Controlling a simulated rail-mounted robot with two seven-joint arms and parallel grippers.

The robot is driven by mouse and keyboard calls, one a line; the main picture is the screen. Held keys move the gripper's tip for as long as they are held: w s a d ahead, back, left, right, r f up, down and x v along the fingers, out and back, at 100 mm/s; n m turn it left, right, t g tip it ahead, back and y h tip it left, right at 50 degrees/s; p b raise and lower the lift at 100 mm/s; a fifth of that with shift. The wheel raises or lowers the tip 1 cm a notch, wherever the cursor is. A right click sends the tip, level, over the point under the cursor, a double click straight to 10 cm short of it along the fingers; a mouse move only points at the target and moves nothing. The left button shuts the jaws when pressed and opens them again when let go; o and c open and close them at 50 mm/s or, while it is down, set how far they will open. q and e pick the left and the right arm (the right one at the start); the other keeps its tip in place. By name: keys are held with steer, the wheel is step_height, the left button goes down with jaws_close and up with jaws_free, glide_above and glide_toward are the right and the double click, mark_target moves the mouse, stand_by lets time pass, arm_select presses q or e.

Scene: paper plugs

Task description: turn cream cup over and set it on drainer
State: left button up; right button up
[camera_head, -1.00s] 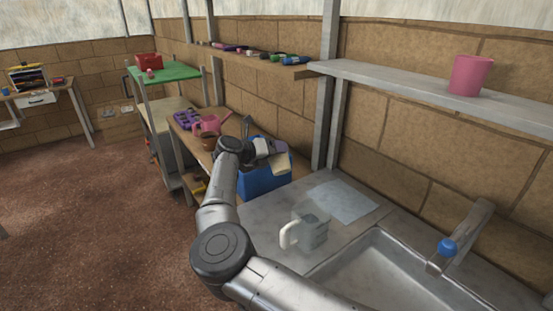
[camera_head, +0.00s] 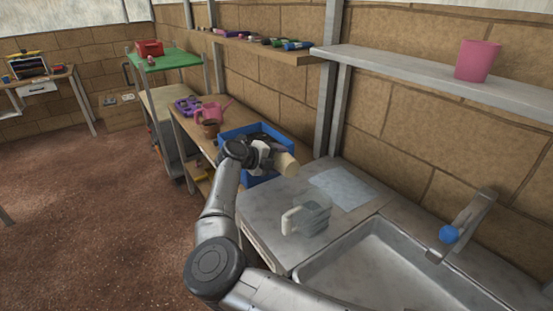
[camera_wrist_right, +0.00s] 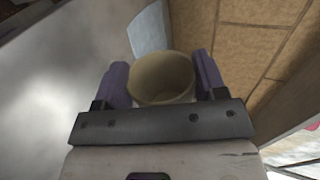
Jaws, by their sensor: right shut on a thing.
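The cream cup (camera_head: 286,163) is held in my right gripper (camera_head: 272,158) above the left end of the counter, by the blue crate. It lies tilted, not upright. In the right wrist view the cup (camera_wrist_right: 162,82) sits between the two purple fingers (camera_wrist_right: 160,85), and its open mouth faces the camera, showing an empty-looking inside. A flat pale blue-grey sheet (camera_head: 342,188) lies on the counter to the right of the cup; it may be the drainer, but I cannot tell for sure. My left gripper is not in view.
The sink (camera_head: 385,265) and a blue-knobbed tap (camera_head: 449,234) are at the right. A blue crate (camera_head: 238,130) stands behind my gripper. A pink cup (camera_head: 477,61) is on the shelf.

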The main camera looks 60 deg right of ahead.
mark_target(277, 189)
step_height(277, 189, down, 6)
steer(key=b, duration=0.4)
steer(key=shift+b, duration=0.3)
steer(key=shift+c, duration=1.2)
steer(key=shift+f+b, duration=0.7)
steer(key=shift+f, duration=0.1)
steer(key=shift+f, duration=0.5)
